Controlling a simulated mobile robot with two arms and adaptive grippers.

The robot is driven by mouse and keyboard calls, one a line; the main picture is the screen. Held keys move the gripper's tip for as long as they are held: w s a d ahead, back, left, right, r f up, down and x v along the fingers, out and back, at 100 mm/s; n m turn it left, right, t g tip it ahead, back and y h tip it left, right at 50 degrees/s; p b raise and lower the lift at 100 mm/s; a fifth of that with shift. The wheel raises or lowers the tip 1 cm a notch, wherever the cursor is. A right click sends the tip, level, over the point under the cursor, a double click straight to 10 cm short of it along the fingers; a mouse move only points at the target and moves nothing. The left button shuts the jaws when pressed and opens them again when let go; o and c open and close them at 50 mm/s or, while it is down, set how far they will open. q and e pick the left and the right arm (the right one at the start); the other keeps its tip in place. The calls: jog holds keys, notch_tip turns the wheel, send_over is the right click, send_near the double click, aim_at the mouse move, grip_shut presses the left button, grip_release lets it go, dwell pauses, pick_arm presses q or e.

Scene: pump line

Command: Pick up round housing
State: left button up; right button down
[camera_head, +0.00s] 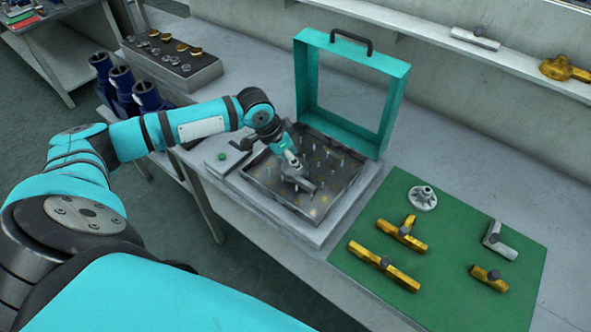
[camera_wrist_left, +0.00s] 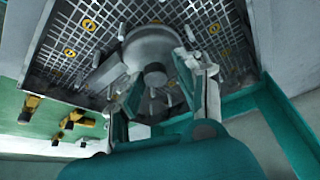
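The round housing (camera_wrist_left: 150,45) is a grey metal part with a round body, a side stub and a darker round knob facing the left wrist view. It lies over the pin-studded bed of the test fixture (camera_head: 268,178). In the head view it is small and mostly covered by my gripper. My left gripper (camera_head: 298,172) points down into the fixture. In the left wrist view its fingers (camera_wrist_left: 158,82) stand apart on either side of the knob, with visible gaps, so it looks open. Contact with the body is unclear. My right gripper is in neither view.
The fixture's teal lid (camera_head: 398,95) stands open behind the bed. A green mat (camera_head: 450,245) at right holds brass and grey fittings. Blue pumps (camera_head: 122,85) and a parts tray (camera_head: 185,75) are at left. A wall shelf (camera_head: 420,35) runs behind.

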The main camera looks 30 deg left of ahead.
pick_arm(q)
jog(key=shift+s+d+f, duration=0.1)
jog(key=c, duration=0.4)
grip_shut()
jog(key=shift+s+f, duration=0.1)
jog(key=shift+w+r, duration=0.2)
jog(key=shift+r, duration=0.35)
notch_tip(320, 180, up, 3)
jog(key=shift+w+f+b, duration=0.1)
jog(key=shift+f+b, duration=0.1)
jog(key=shift+b, duration=0.3)
jog(key=s+d+r+b, duration=0.1)
jog(key=s+d+b, duration=0.1)
jog(key=s+d, duration=0.9)
jog(key=shift+w+d+r+p, duration=0.1)
jog(key=shift+d+r+p, duration=0.1)
jog(key=shift+r+p, duration=0.8)
jog(key=shift+w+d+r+p, duration=0.2)
jog(key=shift+r+p, duration=0.65)
jog(key=shift+p, duration=0.3)
jog(key=shift+w+d+r+p, duration=0.1)
jog(key=shift+d+r+p, duration=0.1)
jog(key=shift+r+p, duration=0.8)
